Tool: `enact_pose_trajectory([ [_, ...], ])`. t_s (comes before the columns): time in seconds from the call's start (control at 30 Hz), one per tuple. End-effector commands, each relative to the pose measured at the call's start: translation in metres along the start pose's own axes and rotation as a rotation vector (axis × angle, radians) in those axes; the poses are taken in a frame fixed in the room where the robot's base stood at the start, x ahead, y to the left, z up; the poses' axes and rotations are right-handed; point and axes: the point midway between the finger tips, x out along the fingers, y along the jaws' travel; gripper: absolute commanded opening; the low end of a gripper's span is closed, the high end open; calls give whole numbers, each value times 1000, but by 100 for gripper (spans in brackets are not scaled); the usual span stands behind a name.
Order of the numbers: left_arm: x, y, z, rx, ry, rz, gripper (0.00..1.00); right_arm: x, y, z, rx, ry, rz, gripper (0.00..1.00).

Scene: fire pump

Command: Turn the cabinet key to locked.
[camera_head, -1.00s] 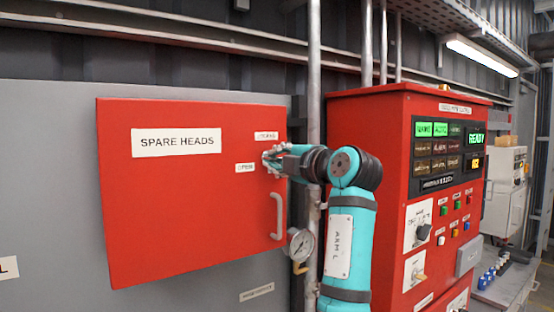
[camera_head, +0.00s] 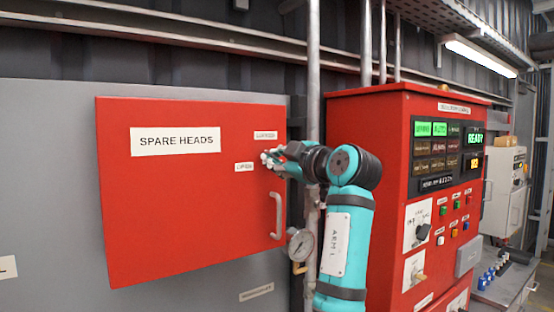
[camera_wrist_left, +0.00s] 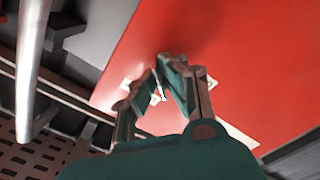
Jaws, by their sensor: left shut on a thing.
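The red SPARE HEADS cabinet (camera_head: 190,220) is closed on the grey panel. Two small white labels sit near its upper right edge, the upper label (camera_head: 265,135) and the lower label (camera_head: 244,167); their print is too small to read surely. My left gripper (camera_head: 270,158) is at the cabinet front beside these labels, its arm coming up from below right. In the left wrist view, the left gripper (camera_wrist_left: 160,88) is shut on the key (camera_wrist_left: 157,95), a small pale piece between the fingertips. The fingers hide most of the key and its lock. My right gripper is not in view.
The cabinet's grey handle (camera_head: 278,215) is just below the gripper. A vertical pipe (camera_head: 313,75) and a pressure gauge (camera_head: 300,243) stand to the right of the cabinet. The red pump controller (camera_head: 390,120) stands further right.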

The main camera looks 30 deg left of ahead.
Motion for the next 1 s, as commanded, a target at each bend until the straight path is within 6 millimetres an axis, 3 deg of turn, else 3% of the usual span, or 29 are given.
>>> enact_pose_trajectory([
  [0.6,0,2,-3,575,6,3,0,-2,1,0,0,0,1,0],
  [1.0,0,3,-3,841,8,5,0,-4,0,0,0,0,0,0],
])
